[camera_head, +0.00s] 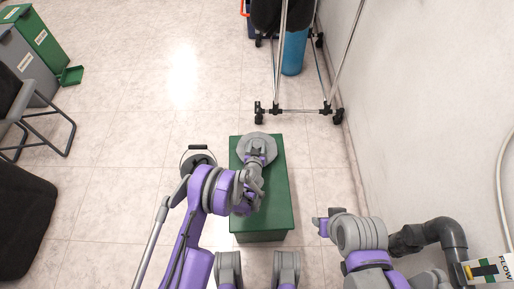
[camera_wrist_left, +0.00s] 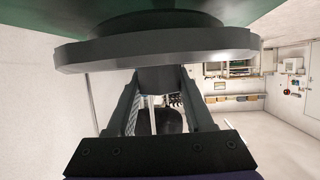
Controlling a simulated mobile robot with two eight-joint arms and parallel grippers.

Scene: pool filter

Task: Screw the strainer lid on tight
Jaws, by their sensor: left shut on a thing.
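The strainer lid (camera_head: 246,143) is a grey, many-sided disc at the far end of the top of a green box (camera_head: 275,205). My left gripper (camera_head: 256,158) is over the lid. In the left wrist view, the lid's faceted rim (camera_wrist_left: 160,48) spans the top, close to a dark round part and the green surface. The fingers of my left gripper (camera_wrist_left: 157,88) are on both sides of a dark knob (camera_wrist_left: 160,78) on the lid, shut on it. Whether the lid is fully seated cannot be told.
A dark round container with a wire handle (camera_head: 197,158) stands left of the box, partly behind my left arm. A wheeled metal rack (camera_head: 300,110) is beyond it. A grey pipe (camera_head: 440,232) and the wall are on the right.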

